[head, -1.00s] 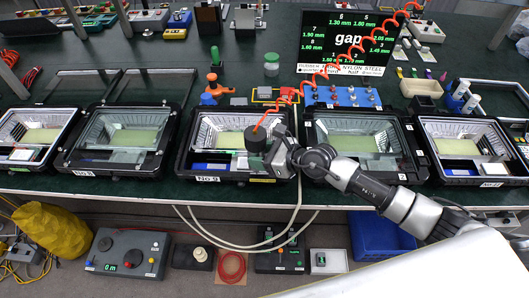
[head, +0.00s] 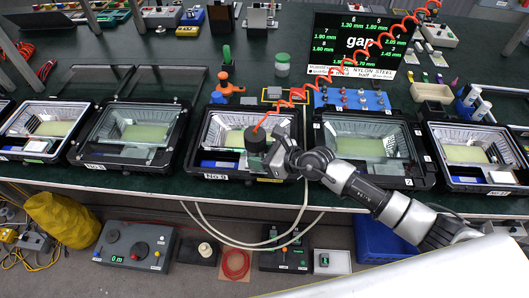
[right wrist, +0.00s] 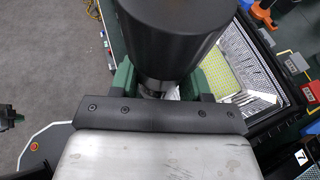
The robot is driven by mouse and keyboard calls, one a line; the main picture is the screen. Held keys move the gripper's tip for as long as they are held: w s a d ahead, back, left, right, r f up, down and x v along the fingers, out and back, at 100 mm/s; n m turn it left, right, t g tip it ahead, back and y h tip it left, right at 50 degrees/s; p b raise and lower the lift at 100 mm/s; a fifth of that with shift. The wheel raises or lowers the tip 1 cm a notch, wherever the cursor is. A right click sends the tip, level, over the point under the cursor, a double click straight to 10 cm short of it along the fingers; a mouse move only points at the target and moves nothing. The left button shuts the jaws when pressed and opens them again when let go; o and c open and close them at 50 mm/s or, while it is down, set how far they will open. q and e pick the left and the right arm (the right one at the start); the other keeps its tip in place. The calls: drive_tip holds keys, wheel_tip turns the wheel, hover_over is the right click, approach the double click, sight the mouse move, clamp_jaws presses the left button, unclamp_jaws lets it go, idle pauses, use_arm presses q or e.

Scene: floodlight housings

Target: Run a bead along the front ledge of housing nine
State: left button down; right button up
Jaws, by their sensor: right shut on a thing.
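Housing nine (head: 193,150) is an open black-framed floodlight housing with a "No 9" label at its front left. It has a silvery reflector and a pale yellow-green panel inside. My right gripper (head: 268,163) is shut on a dark cylindrical tool (head: 256,141) with an orange coiled hose at its top. The tool is over the front right part of housing nine. In the right wrist view the black tool (right wrist: 168,38) sits between the green fingers (right wrist: 160,84), with the housing behind to the right. The tool's tip and any bead are hidden. My left gripper is out of view.
Similar housings stand on both sides, one close at the right (head: 370,122) and one at the left (head: 130,132). Behind are a blue rack (head: 352,98), an orange stand (head: 225,88) and a "gap" screen (head: 358,45). White cables hang below the bench edge.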

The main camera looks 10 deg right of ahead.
drive_tip(key=shift+w+a, duration=0.1)
drive_tip(key=shift+a, duration=0.25)
drive_tip(key=shift+w+a+p, duration=0.3)
drive_tip(key=shift+a+p, duration=0.15)
drive_tip(key=shift+a, duration=0.35)
drive_tip(key=shift+a, duration=0.15)
drive_tip(key=shift+a, duration=0.15)
drive_tip(key=shift+w+a+p, duration=0.2)
drive_tip(key=shift+a+p, duration=0.15)
drive_tip(key=shift+a, duration=0.3)
drive_tip(key=shift+a, duration=0.1)
drive_tip(key=shift+w+a+p, duration=0.3)
drive_tip(key=shift+a+p, duration=0.15)
drive_tip(key=shift+a, duration=0.45)
drive_tip(key=shift+a, duration=0.1)
